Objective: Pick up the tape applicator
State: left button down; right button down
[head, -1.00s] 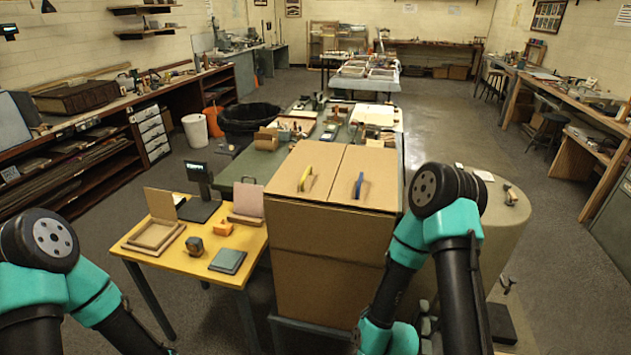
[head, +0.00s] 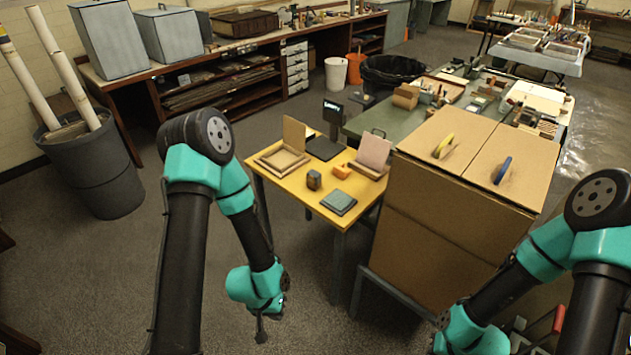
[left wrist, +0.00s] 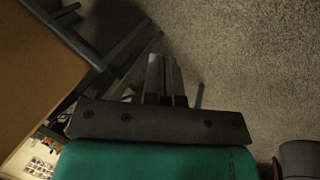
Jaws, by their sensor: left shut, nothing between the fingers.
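On the yellow table (head: 285,197) lie a small dark rounded tool (head: 314,180) and a small orange item (head: 340,171). I cannot tell for sure which of them, if either, is the tape applicator. My left gripper (head: 261,332) hangs low over the floor, left of the table and apart from it. It is shut and empty. In the left wrist view its fingers (left wrist: 163,80) lie together against the grey carpet. My right arm comes in at the right, and its gripper is out of the picture.
A tall cardboard box (head: 440,220) with yellow and blue handles stands right of the yellow table. The table also holds a wooden tray (head: 282,160), a blue-grey pad (head: 339,202) and a dark stand (head: 325,149). A grey bin (head: 95,180) with tubes stands far left. Carpet between is clear.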

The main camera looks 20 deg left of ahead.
pick_arm(q)
jog(key=c, duration=1.8)
grip_release()
jog(key=o, duration=1.3)
